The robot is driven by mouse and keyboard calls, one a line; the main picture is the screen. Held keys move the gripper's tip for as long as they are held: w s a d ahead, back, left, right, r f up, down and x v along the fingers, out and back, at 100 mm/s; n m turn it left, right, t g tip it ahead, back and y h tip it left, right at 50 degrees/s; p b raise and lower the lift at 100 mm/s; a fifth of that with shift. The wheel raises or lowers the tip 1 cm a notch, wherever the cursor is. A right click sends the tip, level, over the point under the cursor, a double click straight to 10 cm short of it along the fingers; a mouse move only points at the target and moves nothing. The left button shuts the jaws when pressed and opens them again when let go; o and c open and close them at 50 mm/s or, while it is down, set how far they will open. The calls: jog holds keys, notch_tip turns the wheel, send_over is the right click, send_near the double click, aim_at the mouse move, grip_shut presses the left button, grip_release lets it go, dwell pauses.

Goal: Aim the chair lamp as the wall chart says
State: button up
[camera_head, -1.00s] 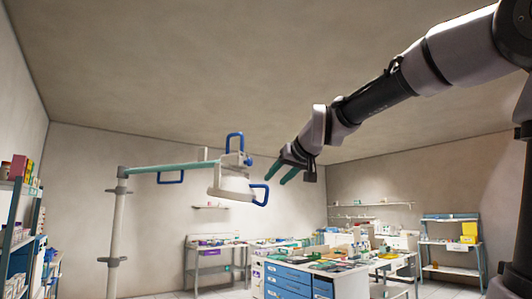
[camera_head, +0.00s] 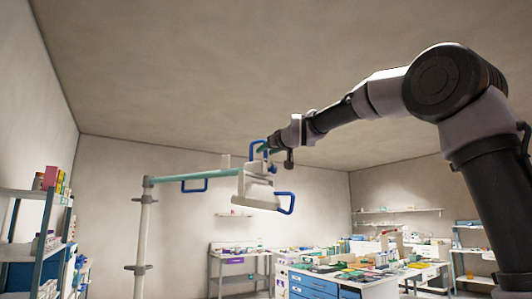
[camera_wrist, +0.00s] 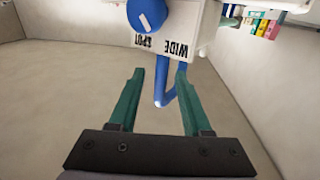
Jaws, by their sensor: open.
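The chair lamp has a white head (camera_head: 258,190) with blue handles, hung from a teal arm (camera_head: 205,169) on a white pole (camera_head: 145,235). One blue handle (camera_head: 285,203) is at its right and another (camera_head: 257,149) on top. In the wrist view, my gripper (camera_wrist: 160,72) is open, with a blue handle (camera_wrist: 165,92) showing between the fingers; contact cannot be told. Beyond is a blue knob (camera_wrist: 147,15) with a white mark, near upside-down labels SPOT and WIDE (camera_wrist: 174,50). I cannot make out a wall chart.
A blue drawer cabinet with a cluttered top (camera_head: 315,285) stands below and right of the lamp. Shelves (camera_head: 45,205) with boxes stand at the left. A small wall shelf (camera_head: 235,215) is behind.

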jog(key=shift+w+a, duration=0.35)
jog(key=shift+w, duration=0.2)
grip_shut()
dwell(1.1)
